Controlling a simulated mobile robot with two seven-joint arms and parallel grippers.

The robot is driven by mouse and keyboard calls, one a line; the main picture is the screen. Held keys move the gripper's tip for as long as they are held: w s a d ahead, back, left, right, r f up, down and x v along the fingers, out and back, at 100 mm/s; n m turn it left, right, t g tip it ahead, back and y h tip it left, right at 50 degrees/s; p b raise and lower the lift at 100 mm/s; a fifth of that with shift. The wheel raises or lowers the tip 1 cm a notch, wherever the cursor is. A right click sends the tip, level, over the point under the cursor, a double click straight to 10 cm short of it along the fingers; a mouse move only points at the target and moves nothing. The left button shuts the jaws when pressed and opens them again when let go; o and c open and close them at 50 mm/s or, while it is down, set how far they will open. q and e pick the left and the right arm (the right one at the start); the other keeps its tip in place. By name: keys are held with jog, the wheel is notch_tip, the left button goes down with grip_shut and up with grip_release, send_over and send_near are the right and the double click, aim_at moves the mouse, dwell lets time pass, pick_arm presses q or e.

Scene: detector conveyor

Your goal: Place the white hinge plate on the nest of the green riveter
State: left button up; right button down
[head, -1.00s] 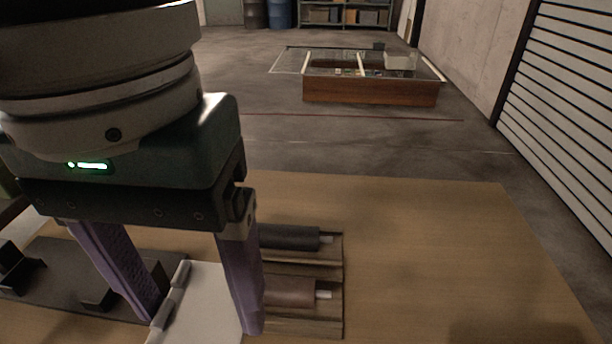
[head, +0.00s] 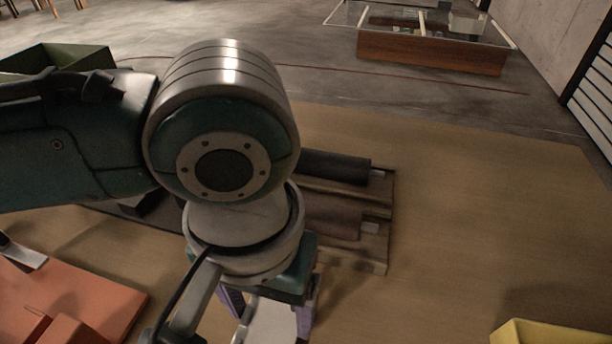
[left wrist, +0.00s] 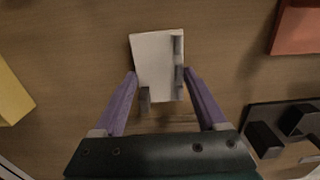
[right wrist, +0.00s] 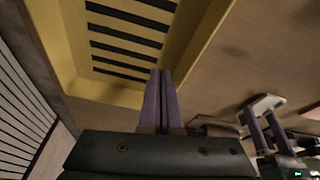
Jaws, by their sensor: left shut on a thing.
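The white hinge plate (head: 268,322) is between the purple fingers of my left gripper (head: 265,303), near the bottom of the head view. In the left wrist view the plate (left wrist: 155,62) lies between the fingertips, its grey hinge knuckles along the right side. It also shows in the right wrist view (right wrist: 262,104). My left gripper is shut on it, above the wooden tabletop. My right gripper (right wrist: 160,73) is shut and empty over a yellow bin; it is outside the head view. I cannot make out the green riveter or its nest in any view.
A wooden tray (head: 384,250) with dark and brown rolls stands behind my left gripper. An orange-red block (head: 95,295) is at the left, a yellow bin (head: 550,333) at the front right, a green bin (head: 65,58) at the back left.

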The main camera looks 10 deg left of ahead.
pick_arm(q)
jog(key=shift+f, duration=0.4)
jog(key=o, duration=1.5)
